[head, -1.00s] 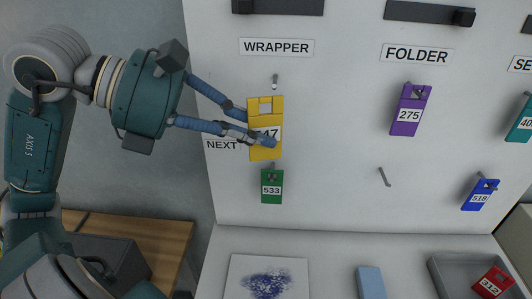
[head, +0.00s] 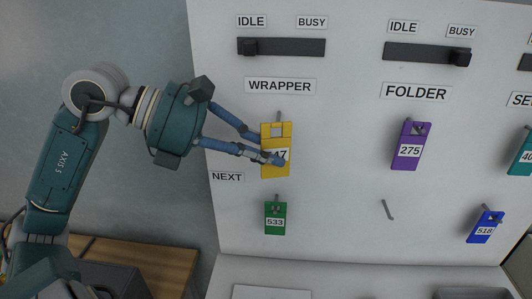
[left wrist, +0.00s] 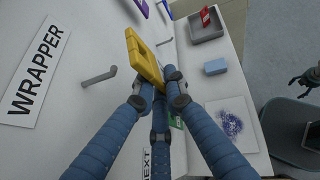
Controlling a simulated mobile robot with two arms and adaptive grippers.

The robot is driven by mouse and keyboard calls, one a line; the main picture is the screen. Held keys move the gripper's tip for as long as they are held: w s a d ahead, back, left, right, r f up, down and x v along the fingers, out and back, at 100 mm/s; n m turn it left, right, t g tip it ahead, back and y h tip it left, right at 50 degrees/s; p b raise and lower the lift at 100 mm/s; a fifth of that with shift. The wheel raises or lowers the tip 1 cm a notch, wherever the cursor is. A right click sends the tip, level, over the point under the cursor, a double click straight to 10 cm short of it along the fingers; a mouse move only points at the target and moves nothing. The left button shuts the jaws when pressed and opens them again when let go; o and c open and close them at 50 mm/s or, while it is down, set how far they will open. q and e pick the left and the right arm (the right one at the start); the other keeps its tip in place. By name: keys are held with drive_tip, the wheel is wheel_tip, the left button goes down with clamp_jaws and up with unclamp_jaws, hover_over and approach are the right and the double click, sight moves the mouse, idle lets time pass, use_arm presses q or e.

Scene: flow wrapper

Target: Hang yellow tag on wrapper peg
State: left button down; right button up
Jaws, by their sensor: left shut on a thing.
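My left gripper (head: 268,157) is shut on the yellow tag (head: 276,140), whose number is partly covered by a finger. The tag is upright, with a square hole near its top. In the head view the tag's top edge is just below the wrapper peg (head: 279,115), under the WRAPPER label (head: 280,86). In the left wrist view the yellow tag (left wrist: 143,60) stands off from the board, and the bare peg (left wrist: 100,77) shows apart from it. A dark, hand-like shape (left wrist: 308,78) at that view's right edge may be my right gripper; its fingers are too small to judge.
A green tag 533 (head: 275,218) hangs below, beside the NEXT label (head: 227,177). A purple tag 275 (head: 411,145) hangs under FOLDER, above an empty peg (head: 387,209). A blue tag 518 (head: 486,224) hangs at the right. Dark sliders (head: 281,47) line the top.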

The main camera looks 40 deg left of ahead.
use_arm(q)
drive_tip(key=w+a+f+p, duration=0.1)
drive_tip(key=w+a, duration=0.2)
drive_tip(key=w, duration=0.2)
drive_tip(key=shift+w+a, duration=0.2)
use_arm(e)
drive_tip(key=shift+w+d+r, duration=0.35)
drive_tip(key=shift+w+r, duration=0.1)
drive_tip(key=shift+r, duration=0.2)
use_arm(q)
drive_tip(key=shift+f, duration=0.15)
idle(0.4)
drive_tip(key=c, duration=1.7)
unclamp_jaws()
drive_tip(key=shift+c, duration=0.2)
drive_tip(key=v, duration=1.2)
use_arm(e)
drive_tip(key=shift+d, duration=0.1)
